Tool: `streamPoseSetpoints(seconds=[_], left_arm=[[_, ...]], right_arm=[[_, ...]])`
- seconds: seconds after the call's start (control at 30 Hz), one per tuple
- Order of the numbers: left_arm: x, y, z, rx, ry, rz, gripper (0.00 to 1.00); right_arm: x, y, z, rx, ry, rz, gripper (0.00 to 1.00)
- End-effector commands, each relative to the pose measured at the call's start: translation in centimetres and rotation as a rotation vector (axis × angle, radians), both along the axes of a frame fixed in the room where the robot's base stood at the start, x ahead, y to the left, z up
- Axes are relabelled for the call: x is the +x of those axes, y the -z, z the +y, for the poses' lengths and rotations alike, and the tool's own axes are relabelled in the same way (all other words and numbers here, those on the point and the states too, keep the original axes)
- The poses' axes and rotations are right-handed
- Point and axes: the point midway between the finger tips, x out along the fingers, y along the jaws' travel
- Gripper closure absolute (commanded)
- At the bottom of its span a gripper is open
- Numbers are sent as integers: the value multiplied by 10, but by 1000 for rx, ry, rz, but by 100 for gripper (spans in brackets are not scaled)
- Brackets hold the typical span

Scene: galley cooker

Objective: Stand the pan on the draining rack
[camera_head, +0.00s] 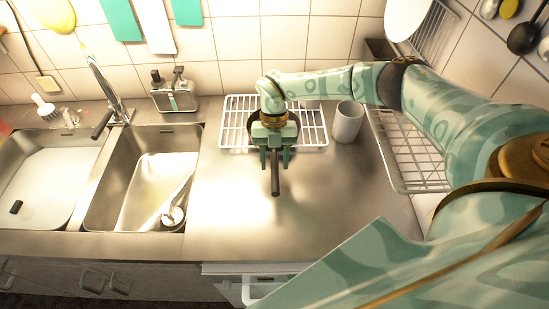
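A dark pan (254,127) sits on a white wire rack (314,124) on the steel counter, mostly hidden under my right gripper and wrist. Its dark handle (275,183) points toward the front edge of the counter, beyond the rack. My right gripper (275,160) is above the handle end of the pan, pointing down, one finger on each side of the handle. The fingers stand apart, with small gaps to the handle. Whether the pan lies flat on the wires is hidden. My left gripper is not in view.
A wire shelf (415,160) is at the right, partly behind my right arm. Two sinks (112,200) with a tap (100,75) are at the left. The counter front is clear.

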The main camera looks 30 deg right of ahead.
Motion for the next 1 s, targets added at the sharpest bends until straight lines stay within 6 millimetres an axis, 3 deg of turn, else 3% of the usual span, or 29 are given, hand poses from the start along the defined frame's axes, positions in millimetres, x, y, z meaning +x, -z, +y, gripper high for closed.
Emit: streamPoseSetpoints(seconds=[0.33,0.73,1.0], left_arm=[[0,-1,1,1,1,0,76],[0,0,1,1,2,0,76],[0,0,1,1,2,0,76]], right_arm=[[3,-10,-2,0,1,-1,57],[32,-91,-19,0,1,-4,57],[39,-114,-24,0,1,0,57]])
